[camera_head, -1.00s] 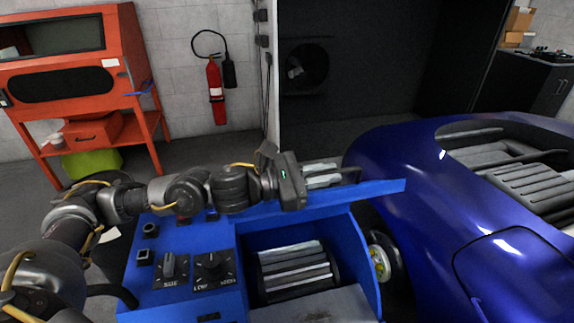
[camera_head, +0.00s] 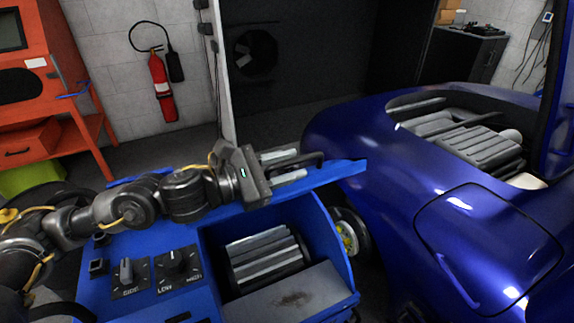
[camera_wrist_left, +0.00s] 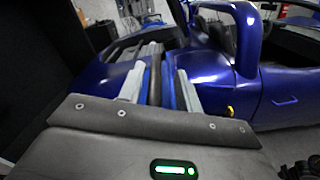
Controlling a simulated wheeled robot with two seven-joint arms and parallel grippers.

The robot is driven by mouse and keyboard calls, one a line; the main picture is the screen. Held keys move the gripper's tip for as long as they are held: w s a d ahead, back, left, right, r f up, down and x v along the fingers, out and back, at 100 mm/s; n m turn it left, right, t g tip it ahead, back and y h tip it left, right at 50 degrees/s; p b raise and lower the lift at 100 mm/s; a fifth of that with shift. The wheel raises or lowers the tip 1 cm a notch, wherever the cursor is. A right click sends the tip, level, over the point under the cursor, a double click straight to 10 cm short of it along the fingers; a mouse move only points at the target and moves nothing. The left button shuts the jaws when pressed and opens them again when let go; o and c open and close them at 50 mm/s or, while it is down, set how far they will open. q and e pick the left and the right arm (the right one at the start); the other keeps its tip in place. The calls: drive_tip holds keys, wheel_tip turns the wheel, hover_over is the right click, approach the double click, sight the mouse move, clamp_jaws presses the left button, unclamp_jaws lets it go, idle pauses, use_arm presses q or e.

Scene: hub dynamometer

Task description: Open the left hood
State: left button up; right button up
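The left hood (camera_head: 335,175) is a blue lid on a blue dynamometer unit (camera_head: 335,235), seen nearly edge-on in the head view. It stands raised, leaving the ribbed roller (camera_head: 265,258) uncovered. A black handle (camera_head: 313,157) sits on the hood. My left gripper (camera_head: 285,165) is at this handle, its two pale fingers apart on either side of it. In the left wrist view the dark handle bar (camera_wrist_left: 155,78) lies between the fingers (camera_wrist_left: 160,88), with a gap showing on the right side. My right gripper is not in view.
A blue car (camera_head: 400,160) stands close at the right of the unit. The unit's control knobs (camera_head: 125,272) are below my left arm. A red fire extinguisher (camera_head: 160,85) hangs on the wall behind, and an orange cabinet (camera_head: 50,100) stands at the left.

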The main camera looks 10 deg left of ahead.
use_arm(q)
drive_tip(key=shift+a+f, duration=0.1)
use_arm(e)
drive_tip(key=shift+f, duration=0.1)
